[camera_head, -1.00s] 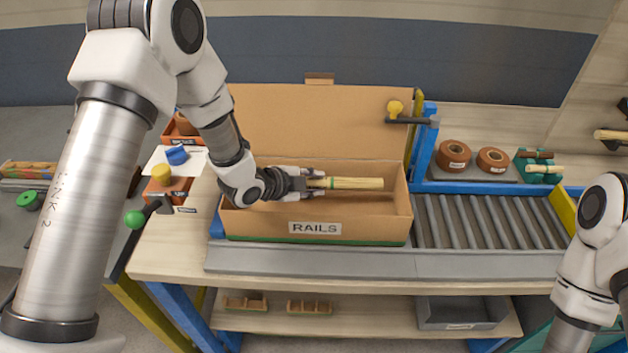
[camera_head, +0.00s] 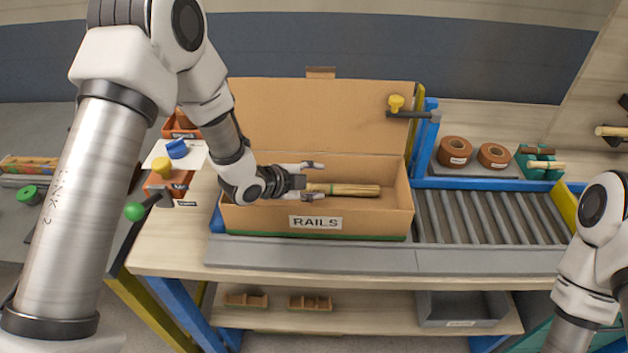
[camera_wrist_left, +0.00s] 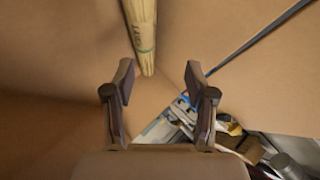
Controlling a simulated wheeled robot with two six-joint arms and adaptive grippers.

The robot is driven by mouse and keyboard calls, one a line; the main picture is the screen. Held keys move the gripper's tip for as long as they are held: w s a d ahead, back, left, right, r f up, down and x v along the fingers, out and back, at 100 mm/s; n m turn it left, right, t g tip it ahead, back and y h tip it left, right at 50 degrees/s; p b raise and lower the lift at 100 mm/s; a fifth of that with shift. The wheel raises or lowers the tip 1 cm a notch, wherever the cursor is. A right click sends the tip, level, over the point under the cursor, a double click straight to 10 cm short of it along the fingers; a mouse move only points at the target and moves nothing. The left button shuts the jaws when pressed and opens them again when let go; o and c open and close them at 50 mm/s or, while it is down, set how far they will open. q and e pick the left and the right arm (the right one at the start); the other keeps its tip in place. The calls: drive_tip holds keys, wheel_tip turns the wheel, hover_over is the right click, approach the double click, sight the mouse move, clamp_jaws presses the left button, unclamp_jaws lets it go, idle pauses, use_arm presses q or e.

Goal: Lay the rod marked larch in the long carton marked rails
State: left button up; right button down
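The pale wooden rod (camera_head: 350,190) lies lengthwise inside the long carton marked RAILS (camera_head: 380,225), low in it. My left gripper (camera_head: 318,181) is inside the carton at the rod's left end, with its fingers spread apart. In the left wrist view the rod (camera_wrist_left: 142,30) shows a thin green band and small lettering too small to read; it lies beyond the open fingertips (camera_wrist_left: 158,82), apart from them. My right arm shows at the right edge, but its gripper is outside the view.
The carton's tall lid (camera_head: 320,115) stands open behind it. A roller conveyor (camera_head: 490,218) lies to the right, with brown rolls (camera_head: 455,151) behind it. A green-knobbed lever (camera_head: 134,211) is at the left.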

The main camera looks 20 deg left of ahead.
use_arm(q)
drive_tip(key=shift+r, duration=0.15)
drive_tip(key=shift+r+p, duration=0.45)
drive_tip(key=shift+p, duration=0.1)
drive_tip(key=b+v, duration=0.1)
drive_tip(key=v, duration=1.1)
drive_tip(key=shift+b, duration=0.4)
